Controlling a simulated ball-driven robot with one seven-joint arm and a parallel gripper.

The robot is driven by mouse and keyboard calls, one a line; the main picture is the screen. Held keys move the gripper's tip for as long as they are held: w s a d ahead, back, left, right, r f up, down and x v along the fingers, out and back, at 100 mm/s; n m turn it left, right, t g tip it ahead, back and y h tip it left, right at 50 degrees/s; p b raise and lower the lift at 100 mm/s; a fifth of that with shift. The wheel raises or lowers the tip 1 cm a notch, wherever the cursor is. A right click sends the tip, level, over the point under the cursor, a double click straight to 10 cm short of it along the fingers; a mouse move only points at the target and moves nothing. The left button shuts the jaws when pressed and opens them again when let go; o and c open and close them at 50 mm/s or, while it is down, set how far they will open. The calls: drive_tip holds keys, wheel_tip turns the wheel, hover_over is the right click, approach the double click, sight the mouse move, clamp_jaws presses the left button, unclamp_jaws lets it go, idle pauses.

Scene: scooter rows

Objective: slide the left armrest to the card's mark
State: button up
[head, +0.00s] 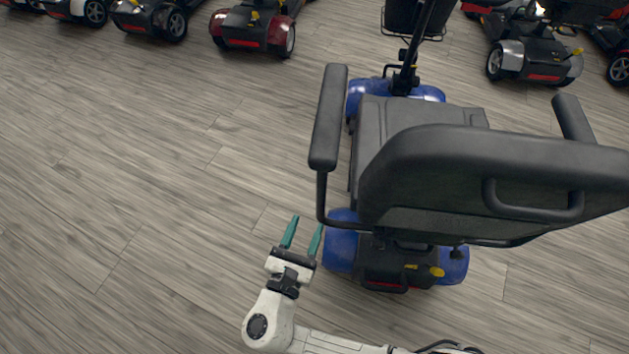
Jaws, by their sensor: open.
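A blue scooter (341,254) with a black seat stands in front of me, its seat back (440,160) toward me. Its left armrest (328,115) is a long black pad on a bent black post (321,195), at the seat's left side. My gripper (303,228) has two teal fingers, open and apart with nothing between them. It is below and left of the armrest in the picture, close to the lower end of the post. I cannot tell whether the right finger touches the post. No card or mark can be made out in this view.
The right armrest (573,118) stands at the seat's other side. A handle loop (533,205) sits on the seat back. Several parked scooters, one of them red (255,27), line the far edge. The wood-look floor (130,170) to the left is clear.

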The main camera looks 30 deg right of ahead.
sight(319, 196)
drive_tip(key=x, duration=1)
drive_tip(key=shift+d, duration=0.25)
drive_tip(key=shift+c, duration=0.4)
clamp_jaws()
